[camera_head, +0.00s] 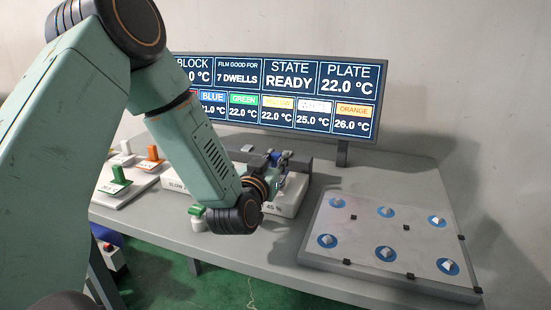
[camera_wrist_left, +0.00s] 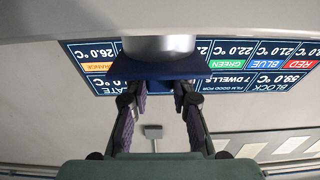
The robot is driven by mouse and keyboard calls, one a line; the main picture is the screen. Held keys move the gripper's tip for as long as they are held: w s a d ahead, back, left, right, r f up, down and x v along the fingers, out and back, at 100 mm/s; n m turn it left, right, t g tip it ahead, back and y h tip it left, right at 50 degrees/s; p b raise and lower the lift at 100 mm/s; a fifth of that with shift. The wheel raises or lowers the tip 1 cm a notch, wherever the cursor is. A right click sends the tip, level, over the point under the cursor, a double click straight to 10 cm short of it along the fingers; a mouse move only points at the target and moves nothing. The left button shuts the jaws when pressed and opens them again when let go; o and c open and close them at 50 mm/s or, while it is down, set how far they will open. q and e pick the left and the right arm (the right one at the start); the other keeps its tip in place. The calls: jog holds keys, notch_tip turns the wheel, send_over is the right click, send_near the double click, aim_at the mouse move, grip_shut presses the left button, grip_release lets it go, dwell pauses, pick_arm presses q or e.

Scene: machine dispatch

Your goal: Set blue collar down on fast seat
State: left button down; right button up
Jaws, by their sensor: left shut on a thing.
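My left gripper (camera_head: 279,162) reaches in over the pale block unit (camera_head: 290,197), whose front shows "SLOW" at left and "45 %" at right. In the left wrist view the left gripper (camera_wrist_left: 160,100) is shut on the blue collar (camera_wrist_left: 165,70), a dark blue piece around a grey cylinder, between purple finger pads. In the head view only a small blue patch (camera_head: 285,156) shows at the fingertips. My wrist hides most of the unit's front and seats. Whether the collar touches a seat cannot be told. My right gripper is not in view.
A screen (camera_head: 315,80) stands behind, reading READY. A white piece with a green top (camera_head: 197,212) stands at the table's front edge. A tray (camera_head: 110,193) at left holds green, orange and white pieces. A grey plate (camera_head: 340,265) with several blue-ringed spots lies at right.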

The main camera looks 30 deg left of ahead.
pick_arm(q)
jog(key=shift+f, duration=0.1)
jog(key=c, duration=1.1)
grip_release()
jog(key=shift+o, duration=0.2)
